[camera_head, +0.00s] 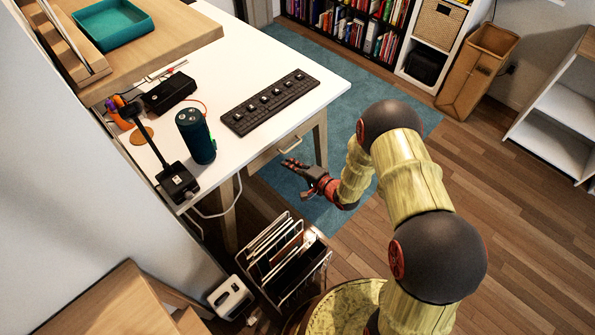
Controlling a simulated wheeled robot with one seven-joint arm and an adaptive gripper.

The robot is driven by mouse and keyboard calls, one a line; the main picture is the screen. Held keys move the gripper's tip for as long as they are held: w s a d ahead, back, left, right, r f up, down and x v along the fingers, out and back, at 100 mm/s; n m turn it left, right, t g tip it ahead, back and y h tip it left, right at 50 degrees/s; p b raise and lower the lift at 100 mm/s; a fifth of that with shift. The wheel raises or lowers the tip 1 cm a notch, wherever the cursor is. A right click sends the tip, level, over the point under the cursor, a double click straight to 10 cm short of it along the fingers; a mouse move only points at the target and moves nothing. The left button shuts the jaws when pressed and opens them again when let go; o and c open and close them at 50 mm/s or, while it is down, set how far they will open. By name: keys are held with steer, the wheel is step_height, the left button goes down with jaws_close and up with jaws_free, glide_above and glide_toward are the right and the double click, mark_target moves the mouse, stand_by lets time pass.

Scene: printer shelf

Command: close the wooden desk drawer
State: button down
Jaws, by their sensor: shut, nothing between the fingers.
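The wooden drawer (268,157) sits under the front edge of the white-topped desk (285,125). Its light wood front and a small dark handle (290,144) show. I cannot tell from this view how far it stands out from the desk. My gripper (288,164), black and red, is just in front of and below the drawer front, near the handle. It is shut and empty. Whether it touches the drawer is unclear. My arm reaches in from the lower right.
On the desk are a keyboard (270,101), a dark cylindrical speaker (196,136) and a black lamp base (177,184). A wire file rack (285,262) stands on the floor below the desk's front corner. The wooden floor to the right is mostly clear.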

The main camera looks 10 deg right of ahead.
mark_target(272, 151)
steer(key=x, duration=0.1)
steer(key=b+x, duration=0.1)
steer(key=x, duration=0.1)
steer(key=b+x, duration=0.1)
steer(key=x, duration=0.1)
steer(key=shift+w+a+r, duration=0.2)
steer(key=shift+w+r, duration=0.05)
steer(key=shift+w, duration=0.05)
steer(key=shift+w+a+r, duration=0.1)
steer(key=shift+w+a, duration=0.2)
steer(key=shift+w, duration=0.15)
steer(key=shift+a, duration=0.1)
steer(key=shift+w+a, duration=0.7)
steer(key=shift+w, duration=0.35)
